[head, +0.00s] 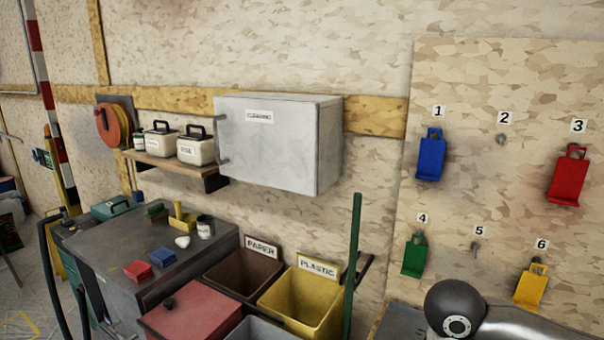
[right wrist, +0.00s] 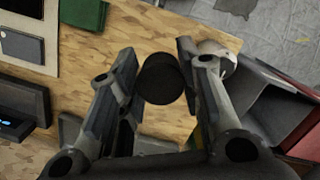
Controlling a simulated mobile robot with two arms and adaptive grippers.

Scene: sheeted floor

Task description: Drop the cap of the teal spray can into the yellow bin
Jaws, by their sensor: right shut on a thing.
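The yellow bin (head: 303,300), labelled PLASTIC, stands open at the lower middle of the head view. In the right wrist view my right gripper (right wrist: 157,70) is shut on a small black round cap (right wrist: 160,82), which sits between its fingers. The cap is above a wooden surface. I cannot make out a teal spray can in either view. My right arm's link shows at the lower right of the head view, but the gripper itself is out of that frame. My left gripper is in neither view.
A brown bin (head: 240,272) labelled PAPER stands left of the yellow bin. A green pole (head: 353,265) rises at the yellow bin's right. A dark cabinet (head: 120,245) holds small items.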

